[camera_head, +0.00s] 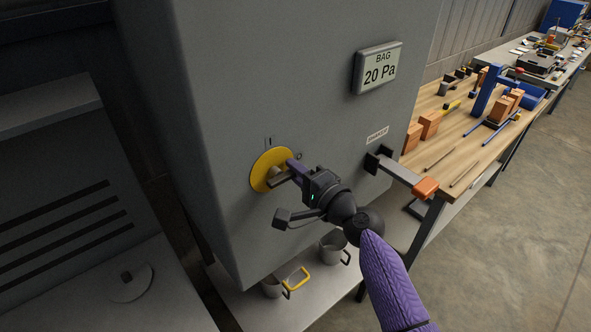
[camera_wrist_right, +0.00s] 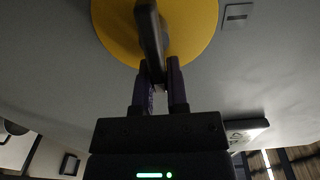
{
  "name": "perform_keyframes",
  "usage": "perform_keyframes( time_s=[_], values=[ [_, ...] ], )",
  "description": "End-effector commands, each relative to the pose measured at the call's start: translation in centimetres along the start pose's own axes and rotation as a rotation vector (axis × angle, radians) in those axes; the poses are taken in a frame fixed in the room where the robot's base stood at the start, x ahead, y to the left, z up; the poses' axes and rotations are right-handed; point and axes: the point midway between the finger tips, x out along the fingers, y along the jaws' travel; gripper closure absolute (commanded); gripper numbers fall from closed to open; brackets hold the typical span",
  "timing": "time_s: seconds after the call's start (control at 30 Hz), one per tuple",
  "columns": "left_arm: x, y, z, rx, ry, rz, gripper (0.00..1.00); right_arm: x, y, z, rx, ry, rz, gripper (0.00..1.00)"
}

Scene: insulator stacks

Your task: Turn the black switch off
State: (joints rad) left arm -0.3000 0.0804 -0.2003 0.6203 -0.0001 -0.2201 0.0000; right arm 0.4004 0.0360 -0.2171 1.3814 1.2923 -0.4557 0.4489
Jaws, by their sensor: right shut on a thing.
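The switch is a dark handle (camera_head: 279,179) on a round yellow plate (camera_head: 259,176), on the front of a grey cabinet. An "I" mark (camera_head: 268,142) is above the plate and an "O" mark (camera_head: 299,156) is at its upper right. My right gripper (camera_head: 289,171) is at the handle, its purple fingers partly covering it. In the wrist view the handle (camera_wrist_right: 150,35) crosses the yellow plate (camera_wrist_right: 195,25), its near end between the fingertips (camera_wrist_right: 159,75). The gripper is shut on it. The handle's exact angle is hard to tell. My left gripper is not in view.
The grey cabinet (camera_head: 225,90) carries a "BAG 20 Pa" display (camera_head: 378,68) and a lever with an orange end (camera_head: 425,188) to the right of my gripper. Mugs (camera_head: 333,249) stand on a shelf below. A cluttered wooden workbench (camera_head: 440,150) is at the right.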

Motion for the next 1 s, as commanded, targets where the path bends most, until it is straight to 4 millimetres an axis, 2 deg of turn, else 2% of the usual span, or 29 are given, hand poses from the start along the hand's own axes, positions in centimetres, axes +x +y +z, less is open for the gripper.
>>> perform_keyframes(
  time_s=[0.3,0.33,0.5,0.83,1.0],
  values=[
    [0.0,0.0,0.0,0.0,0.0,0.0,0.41,0.0,0.2,0.0,0.005,0.0,0.003,1.0],
    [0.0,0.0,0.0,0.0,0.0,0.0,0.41,0.0,0.2,0.0,0.005,0.0,0.003,0.8],
    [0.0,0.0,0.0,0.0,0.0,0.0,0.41,0.0,0.1,0.0,0.003,0.0,0.002,0.47],
    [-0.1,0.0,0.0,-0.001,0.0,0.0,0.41,-0.5,0.0,0.0,0.002,0.0,0.001,0.47],
    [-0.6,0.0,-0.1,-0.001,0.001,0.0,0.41,-3.9,0.1,-0.1,0.001,0.001,0.004,0.47]
  ],
)
